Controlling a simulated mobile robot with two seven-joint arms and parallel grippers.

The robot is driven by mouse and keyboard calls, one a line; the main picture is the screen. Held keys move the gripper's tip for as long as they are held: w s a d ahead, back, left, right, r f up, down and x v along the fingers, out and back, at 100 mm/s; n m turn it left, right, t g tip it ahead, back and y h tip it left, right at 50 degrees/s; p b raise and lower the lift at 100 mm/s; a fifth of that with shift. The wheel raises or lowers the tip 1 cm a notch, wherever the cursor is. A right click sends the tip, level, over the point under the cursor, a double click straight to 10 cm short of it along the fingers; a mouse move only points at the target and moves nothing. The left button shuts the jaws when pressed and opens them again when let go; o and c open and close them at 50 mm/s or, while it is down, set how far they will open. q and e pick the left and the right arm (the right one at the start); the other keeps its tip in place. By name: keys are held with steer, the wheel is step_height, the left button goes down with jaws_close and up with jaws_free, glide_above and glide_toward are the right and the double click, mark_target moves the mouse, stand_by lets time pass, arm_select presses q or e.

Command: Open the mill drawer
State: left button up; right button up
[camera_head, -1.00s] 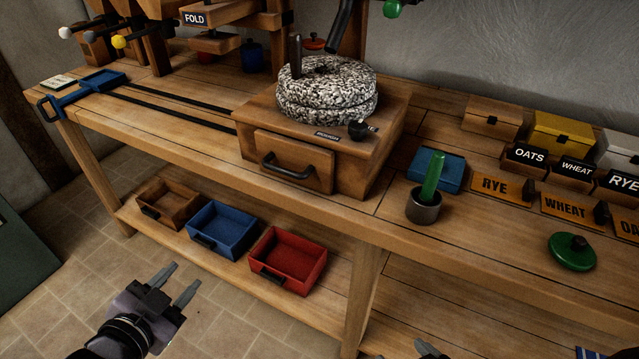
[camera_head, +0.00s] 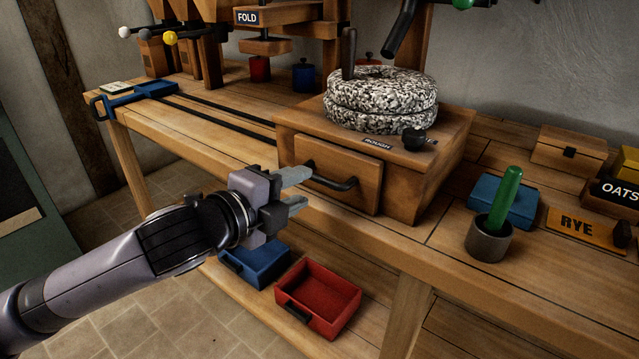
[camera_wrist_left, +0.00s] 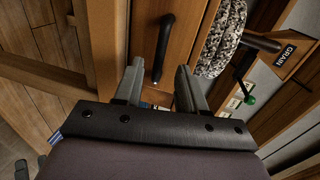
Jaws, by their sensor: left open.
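The wooden mill (camera_head: 425,165) stands on the bench with two speckled millstones (camera_head: 380,98) on top. Its drawer (camera_head: 358,160) looks shut, with a black bar handle (camera_head: 331,181) across its front. My left gripper (camera_head: 303,188) is open and empty, just left of the handle in the head view, its fingers pointing toward it. In the left wrist view the handle (camera_wrist_left: 162,48) shows ahead, beyond the gap between the fingertips (camera_wrist_left: 158,80); the gripper appears apart from it. My right gripper is not in view.
A blue bin (camera_head: 262,262) and a red bin (camera_head: 325,295) sit on the lower shelf beneath my left gripper. A grey cup (camera_head: 489,240) with a green handle stands right of the mill, by a blue box (camera_head: 510,200). The bench front edge runs below the drawer.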

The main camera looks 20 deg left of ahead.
mark_target(317, 181)
arm_select(q)
steer(key=shift+x, duration=2.4)
steer(key=shift+c, duration=0.3)
jaws_close()
